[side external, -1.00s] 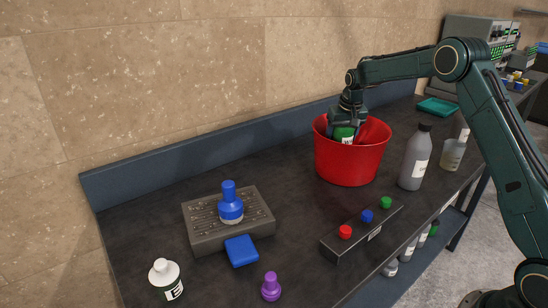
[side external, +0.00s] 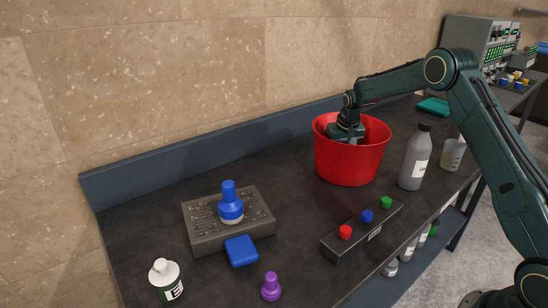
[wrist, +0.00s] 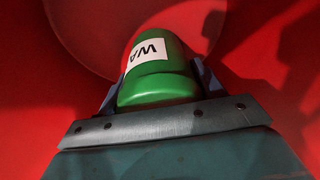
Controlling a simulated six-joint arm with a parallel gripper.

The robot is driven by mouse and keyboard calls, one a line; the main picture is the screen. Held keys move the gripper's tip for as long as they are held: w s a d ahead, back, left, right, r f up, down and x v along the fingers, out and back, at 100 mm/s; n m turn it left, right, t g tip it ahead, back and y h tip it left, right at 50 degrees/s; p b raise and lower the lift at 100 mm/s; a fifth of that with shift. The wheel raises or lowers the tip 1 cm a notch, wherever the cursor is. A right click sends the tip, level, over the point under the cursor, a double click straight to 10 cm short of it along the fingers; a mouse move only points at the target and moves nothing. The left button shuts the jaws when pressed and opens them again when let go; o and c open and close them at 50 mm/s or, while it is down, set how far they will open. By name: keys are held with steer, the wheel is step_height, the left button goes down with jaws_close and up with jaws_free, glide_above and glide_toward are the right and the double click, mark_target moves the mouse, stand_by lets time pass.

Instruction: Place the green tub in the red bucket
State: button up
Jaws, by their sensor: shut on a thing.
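The red bucket (side external: 348,165) stands upright on the dark bench near the back wall. My gripper (side external: 345,136) reaches down inside it, and its fingers are hidden behind the bucket's front wall in the side view. In the wrist view my gripper (wrist: 157,88) is shut on the green tub (wrist: 160,86), with a finger on each side of it. The tub has a white label with the letters "WA" and has the bucket's red inside all around it. I cannot tell whether the tub touches the bucket's floor.
A grey bottle (side external: 414,160) and a clear bottle (side external: 453,154) stand right of the bucket. A button box (side external: 362,232) lies in front. A blue-topped bottle (side external: 231,205) on a grey block, a blue block (side external: 241,251), a purple piece (side external: 271,287) and a white bottle (side external: 166,279) are left.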

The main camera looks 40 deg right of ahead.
steer(key=o, duration=1.2)
steer(key=shift+f, duration=0.15)
steer(key=shift+o, duration=0.2)
steer(key=v, duration=1.1)
steer(key=shift+s+a+r, duration=0.1)
steer(key=shift+s+r, duration=0.1)
steer(key=shift+r, duration=0.45)
